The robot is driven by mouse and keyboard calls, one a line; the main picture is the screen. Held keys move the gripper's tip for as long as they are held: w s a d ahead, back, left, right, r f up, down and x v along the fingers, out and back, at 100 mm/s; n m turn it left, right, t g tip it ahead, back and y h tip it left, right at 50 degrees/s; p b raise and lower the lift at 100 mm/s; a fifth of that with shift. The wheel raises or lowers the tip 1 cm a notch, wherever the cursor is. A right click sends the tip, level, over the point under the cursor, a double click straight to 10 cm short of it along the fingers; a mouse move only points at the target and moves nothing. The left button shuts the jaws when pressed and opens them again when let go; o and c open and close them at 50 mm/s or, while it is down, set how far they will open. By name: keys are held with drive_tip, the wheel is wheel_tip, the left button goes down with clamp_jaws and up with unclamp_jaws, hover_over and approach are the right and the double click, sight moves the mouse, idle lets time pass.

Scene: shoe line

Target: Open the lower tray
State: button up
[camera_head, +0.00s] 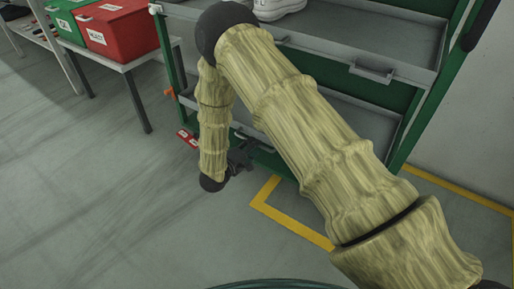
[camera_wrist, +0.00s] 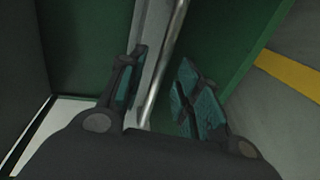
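The lower tray (camera_head: 357,118) is a grey tray in the green rack, below the upper tray (camera_head: 340,32). It looks closed, and my arm hides much of its front. A metal handle bar (camera_wrist: 165,65) runs between my two fingers in the wrist view. It appears to be the lower tray's handle, which shows partly beside my arm (camera_head: 262,146) in the head view. My gripper (camera_head: 243,156) is at the lower tray's front left. In the wrist view my gripper (camera_wrist: 161,62) is open, with teal pads on either side of the bar. The right pad is apart from the bar; left contact is unclear.
A white shoe (camera_head: 277,8) sits on the upper tray, which has its own handle (camera_head: 372,73). A table with green and red bins (camera_head: 118,30) stands to the left. Yellow floor tape (camera_head: 290,222) lies before the rack. The floor at left is clear.

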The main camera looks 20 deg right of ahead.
drive_tip(key=shift+b+x, duration=0.45)
drive_tip(key=shift+x, duration=1.2)
drive_tip(key=shift+c, duration=0.2)
clamp_jaws()
